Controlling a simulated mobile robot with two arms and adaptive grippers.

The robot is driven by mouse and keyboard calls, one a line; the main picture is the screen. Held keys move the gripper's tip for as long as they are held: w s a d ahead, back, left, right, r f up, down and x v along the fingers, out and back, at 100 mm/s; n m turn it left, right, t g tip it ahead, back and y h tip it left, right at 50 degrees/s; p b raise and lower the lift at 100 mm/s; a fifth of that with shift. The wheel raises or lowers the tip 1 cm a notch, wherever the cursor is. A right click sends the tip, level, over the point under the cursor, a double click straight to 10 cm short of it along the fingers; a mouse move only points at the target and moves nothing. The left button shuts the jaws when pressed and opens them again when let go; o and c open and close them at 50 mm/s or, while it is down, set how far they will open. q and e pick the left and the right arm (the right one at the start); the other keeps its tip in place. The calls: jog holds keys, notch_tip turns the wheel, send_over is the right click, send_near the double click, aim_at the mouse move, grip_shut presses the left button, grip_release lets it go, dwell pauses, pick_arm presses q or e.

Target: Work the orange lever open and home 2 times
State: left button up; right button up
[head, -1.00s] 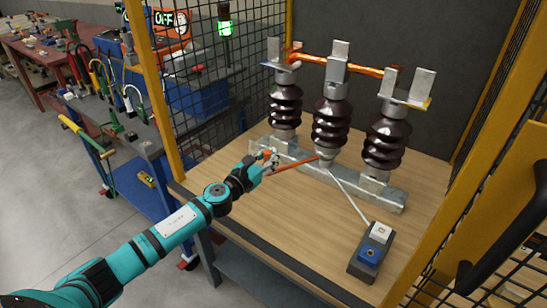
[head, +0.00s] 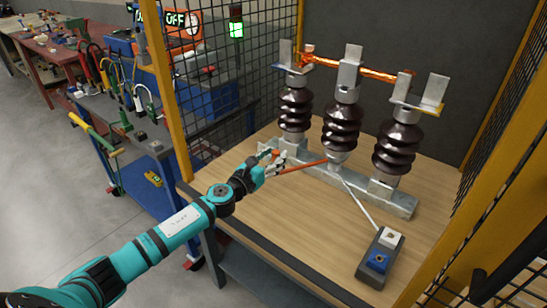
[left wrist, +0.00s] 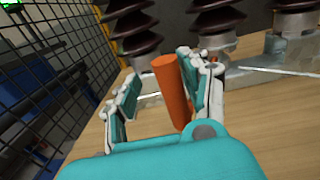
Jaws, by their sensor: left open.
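The orange lever (head: 305,165) runs left from the foot of the middle brown insulator (head: 341,126), low over the wooden bench top. My left gripper (head: 277,160) is at the lever's outer end. In the left wrist view, my left gripper (left wrist: 160,95) is open, with one finger on each side of the orange handle (left wrist: 172,90). The handle stands nearer the right finger; whether it touches that finger I cannot tell. A copper bar (head: 378,73) spans the tops of the insulators. My right gripper is not in view.
A grey box with a blue and a white button (head: 378,262) lies at the bench front, joined to the base by a pale rod (head: 360,205). Yellow posts (head: 165,95) and black mesh (head: 222,75) flank the bench. Bare wood (head: 300,215) lies before the lever.

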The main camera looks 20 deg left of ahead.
pick_arm(q)
jog(key=shift+d, duration=0.25)
jog(key=s+a, duration=0.2)
jog(key=s, duration=0.9)
jog(key=shift+s+a, duration=0.3)
jog(key=shift+s, duration=0.1)
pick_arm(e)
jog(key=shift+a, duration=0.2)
